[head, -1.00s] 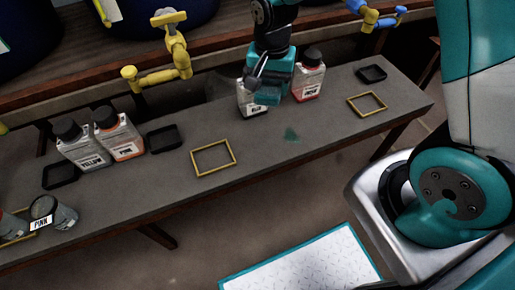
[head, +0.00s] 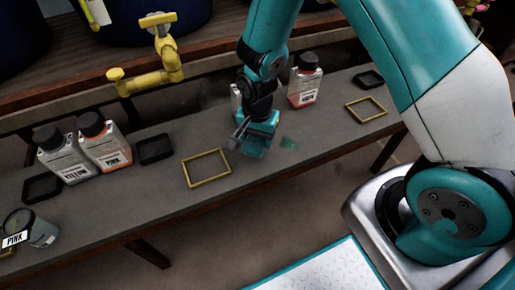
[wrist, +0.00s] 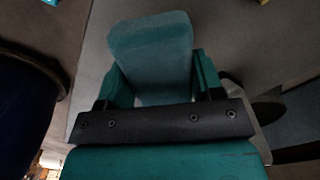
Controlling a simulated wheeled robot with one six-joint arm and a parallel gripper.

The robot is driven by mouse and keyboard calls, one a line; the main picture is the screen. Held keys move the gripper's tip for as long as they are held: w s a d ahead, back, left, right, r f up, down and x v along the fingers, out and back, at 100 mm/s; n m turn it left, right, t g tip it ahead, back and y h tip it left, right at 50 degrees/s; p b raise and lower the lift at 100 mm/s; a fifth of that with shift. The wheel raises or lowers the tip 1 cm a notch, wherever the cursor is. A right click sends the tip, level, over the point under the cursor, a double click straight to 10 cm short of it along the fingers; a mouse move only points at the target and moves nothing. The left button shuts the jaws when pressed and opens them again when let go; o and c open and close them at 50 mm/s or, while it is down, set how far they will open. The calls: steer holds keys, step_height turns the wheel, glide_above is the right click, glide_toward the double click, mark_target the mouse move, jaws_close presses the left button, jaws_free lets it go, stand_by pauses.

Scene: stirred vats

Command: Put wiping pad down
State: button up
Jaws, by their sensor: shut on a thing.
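The wiping pad (wrist: 152,50) is a flat teal pad with rounded corners. In the wrist view my gripper (wrist: 160,82) is shut on it, with a finger on each side, and the pad sticks out beyond the fingers. In the head view my gripper (head: 257,132) is low over the grey bench (head: 110,205), right of the near yellow frame. The pad (head: 253,152) shows below the fingers there. I cannot tell whether it touches the bench. A small green patch (head: 289,143) lies on the bench just right of it.
A yellow frame (head: 184,169) lies left of my gripper, another (head: 350,109) at right. A bottle with red contents (head: 305,82) stands behind; another bottle is partly hidden by my arm. Yellow (head: 63,155) and pink (head: 105,143) bottles, black trays (head: 155,149) and a PINK-labelled jar (head: 32,228) are at left.

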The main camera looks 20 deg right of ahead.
mark_target(257, 147)
steer(key=shift+f+b, duration=0.55)
steer(key=shift+f, duration=1.45)
steer(key=shift+f, duration=0.1)
steer(key=o, duration=1)
steer(key=shift+c, duration=0.2)
